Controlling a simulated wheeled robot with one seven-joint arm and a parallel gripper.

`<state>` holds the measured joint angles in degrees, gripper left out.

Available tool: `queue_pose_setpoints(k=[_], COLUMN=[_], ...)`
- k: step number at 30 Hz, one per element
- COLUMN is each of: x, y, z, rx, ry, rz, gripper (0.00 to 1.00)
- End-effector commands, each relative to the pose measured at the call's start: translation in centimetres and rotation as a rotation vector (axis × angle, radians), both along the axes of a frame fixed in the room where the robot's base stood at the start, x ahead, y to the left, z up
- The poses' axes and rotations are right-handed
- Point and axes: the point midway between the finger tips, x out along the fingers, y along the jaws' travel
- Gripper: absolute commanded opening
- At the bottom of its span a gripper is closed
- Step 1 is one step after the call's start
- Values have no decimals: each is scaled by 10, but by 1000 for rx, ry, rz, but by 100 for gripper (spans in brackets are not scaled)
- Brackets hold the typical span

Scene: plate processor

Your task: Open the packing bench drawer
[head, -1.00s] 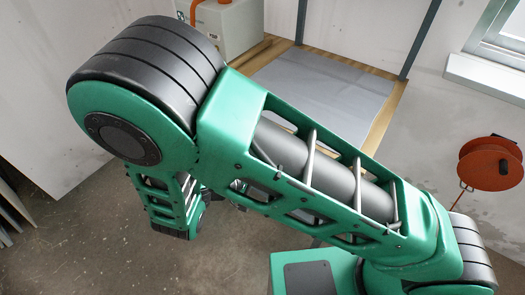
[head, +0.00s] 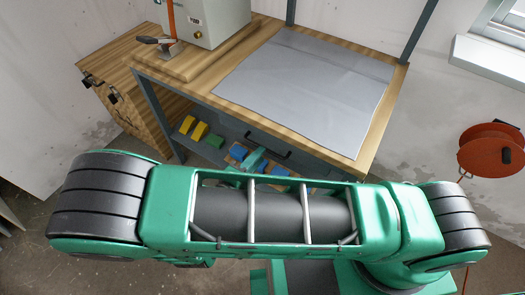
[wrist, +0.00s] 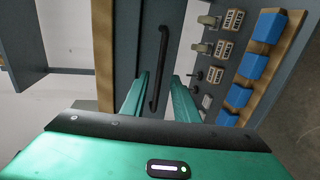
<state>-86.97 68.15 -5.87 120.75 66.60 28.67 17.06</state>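The packing bench (head: 205,83) has a wooden top with a grey sheet on it. Its dark grey drawer front (head: 300,151) sits under the top and looks shut. The drawer handle (wrist: 159,60) is a long black bar running up and down in the wrist view. It shows partly in the head view (head: 268,146). My gripper (wrist: 160,76) is open, with one green finger on each side of the handle in the wrist view. I cannot tell whether either finger touches it. My gripper is small and partly hidden behind my arm in the head view (head: 255,159).
Blue bins (wrist: 252,62) and small parts line a shelf below the drawer, beside my right finger in the wrist view. A wooden cabinet (head: 115,105) stands left of the bench. An orange reel (head: 491,150) hangs at right.

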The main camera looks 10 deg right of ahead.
Motion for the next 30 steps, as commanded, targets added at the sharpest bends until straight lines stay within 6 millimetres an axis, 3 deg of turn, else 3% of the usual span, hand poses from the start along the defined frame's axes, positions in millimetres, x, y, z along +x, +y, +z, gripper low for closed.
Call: queue_pose_setpoints(k=[7, 18, 19, 22, 30], x=[21, 26, 26, 26, 25], y=[-17, -20, -20, -20, -21], z=[-5, -6, -6, -6, -7], rx=[-1, 0, 0, 0, 0], ry=[-1, 0, 0, 0, 1], rz=[0, 0, 0, 0, -2], gripper=[27, 27, 25, 1, 0])
